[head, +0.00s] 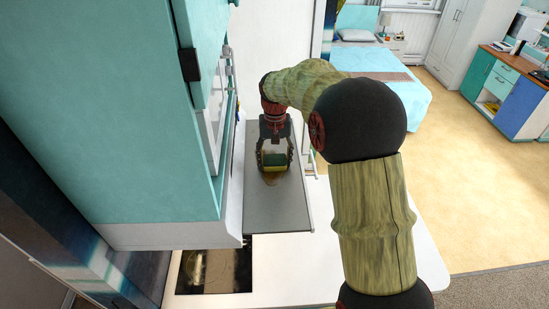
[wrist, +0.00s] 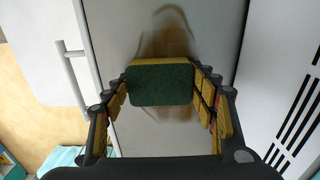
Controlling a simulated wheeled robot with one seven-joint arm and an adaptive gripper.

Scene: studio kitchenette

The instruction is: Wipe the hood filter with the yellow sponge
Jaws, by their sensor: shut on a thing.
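My gripper (head: 273,158) is shut on the yellow sponge (head: 274,161), held between its two fingers. In the wrist view, the sponge (wrist: 160,86) turns a dark green face to the camera, with yellow along its top edge. Beyond it is a smooth grey panel (head: 265,212) with a brown smear (wrist: 166,40). The sponge covers the middle of the smear; brown shows above and below it in the wrist view. I cannot tell whether the sponge touches the panel, or whether this panel is the hood filter.
A teal cabinet (head: 130,120) stands close on the left. A dark hob (head: 222,270) lies below, in a white counter (head: 300,268). In the wrist view, a white slotted panel (wrist: 285,90) is on the right and a white handle (wrist: 72,80) on the left. Open floor (head: 470,190) lies right.

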